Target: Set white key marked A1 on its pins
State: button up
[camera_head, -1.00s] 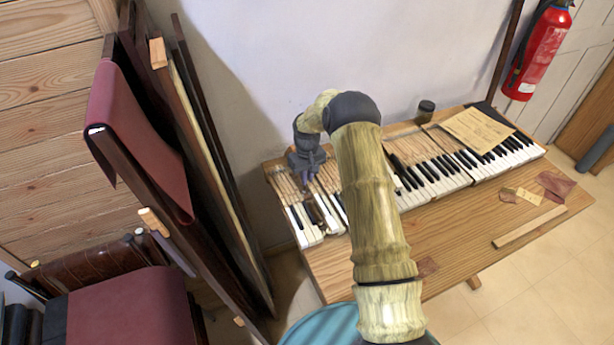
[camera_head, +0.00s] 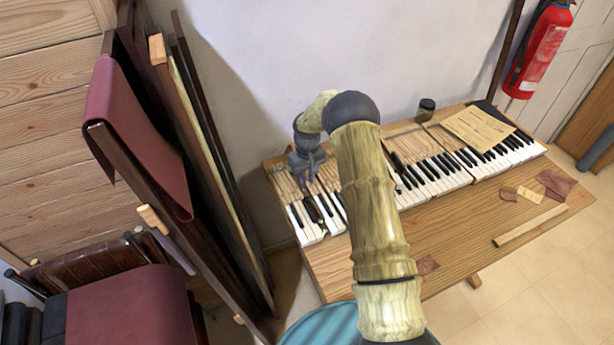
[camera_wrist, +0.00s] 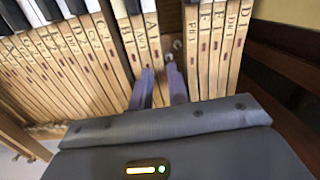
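The wooden key stick marked A1 (camera_wrist: 152,35) lies in the row in the wrist view, to the right of the stick marked A#1 (camera_wrist: 138,40). It looks level with its neighbours; its pins are hidden. My gripper (camera_wrist: 160,86) is open, its two purple-grey fingers apart on either side of the A1 stick's line. In the head view my gripper (camera_head: 309,178) is over the left end of the keyboard (camera_head: 408,201), just above the sticks. I cannot tell whether the fingers touch the key.
Right of A1 is an open gap with bare round pins (camera_wrist: 177,45), then more key sticks (camera_wrist: 218,45). A jar (camera_head: 426,106) and paper sheet (camera_head: 477,129) are at the keyboard's back.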

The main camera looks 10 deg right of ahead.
jog(key=shift+r, duration=0.15)
jog(key=shift+r+p, duration=0.6)
jog(key=shift+r, duration=0.25)
jog(key=shift+d+r, duration=0.1)
jog(key=o, duration=0.6)
jog(key=shift+c, duration=0.2)
jog(key=shift+r+p, duration=1.5)
jog(key=shift+r, duration=1)
